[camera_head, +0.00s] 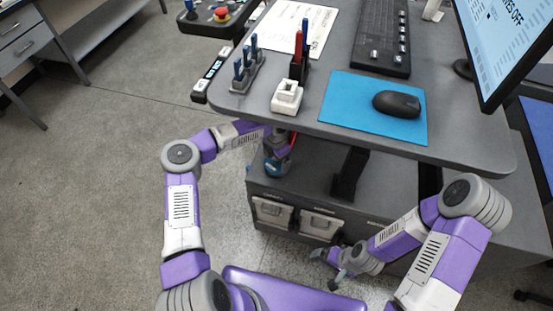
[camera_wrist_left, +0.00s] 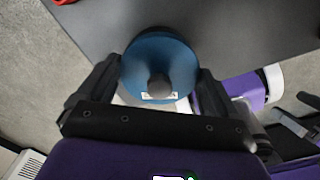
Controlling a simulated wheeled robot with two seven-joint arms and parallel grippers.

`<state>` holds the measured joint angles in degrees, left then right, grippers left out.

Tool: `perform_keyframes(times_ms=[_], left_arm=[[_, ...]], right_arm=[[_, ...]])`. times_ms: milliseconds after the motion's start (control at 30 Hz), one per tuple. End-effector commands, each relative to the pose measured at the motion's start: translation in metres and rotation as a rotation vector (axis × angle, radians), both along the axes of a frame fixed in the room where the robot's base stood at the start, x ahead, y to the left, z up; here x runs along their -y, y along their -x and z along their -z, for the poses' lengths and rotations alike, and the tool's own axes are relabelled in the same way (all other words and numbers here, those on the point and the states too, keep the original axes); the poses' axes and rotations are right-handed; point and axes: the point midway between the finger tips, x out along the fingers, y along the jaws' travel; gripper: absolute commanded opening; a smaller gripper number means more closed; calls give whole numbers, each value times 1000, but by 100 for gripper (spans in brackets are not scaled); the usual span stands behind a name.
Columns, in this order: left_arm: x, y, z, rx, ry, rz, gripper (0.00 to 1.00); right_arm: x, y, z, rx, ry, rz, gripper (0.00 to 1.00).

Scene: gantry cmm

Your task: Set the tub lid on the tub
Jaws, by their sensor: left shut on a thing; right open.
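A round blue lid-like piece (camera_wrist_left: 180,62) with a dark knob in its middle and a small white label sits between the fingers of my left gripper in the left wrist view. My left gripper (camera_head: 278,150) is shut on it, below the front edge of the desk top and above the lower cabinet. In the head view a blue part (camera_head: 273,168) shows at the left gripper, partly covered; I cannot tell lid from tub there. No separate tub is clear in either view. My right gripper (camera_head: 337,268) is open and empty, low in front of the cabinet.
The grey desk top (camera_head: 450,148) overhangs the cabinet (camera_head: 375,195). It bears a white block (camera_head: 287,97), a pen holder (camera_head: 245,72), a blue mat (camera_head: 350,100) with a mouse (camera_head: 397,103), a keyboard (camera_head: 382,35) and a monitor (camera_head: 500,45). Open floor lies left.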

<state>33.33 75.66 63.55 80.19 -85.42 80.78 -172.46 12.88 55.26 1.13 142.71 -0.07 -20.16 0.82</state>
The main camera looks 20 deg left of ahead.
Motion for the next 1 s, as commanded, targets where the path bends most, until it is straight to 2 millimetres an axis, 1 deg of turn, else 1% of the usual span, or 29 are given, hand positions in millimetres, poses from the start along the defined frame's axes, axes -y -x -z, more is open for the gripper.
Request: perform_keyframes(times_ms=[267,967,1000], left_arm=[[0,0,0,1,-1,0,63],[0,0,14,1,-1,0,63],[0,0,13,1,-1,0,99]], right_arm=[[0,0,0,0,0,0,100],[0,0,11,0,0,0,100],[0,0,11,0,0,0,100]])
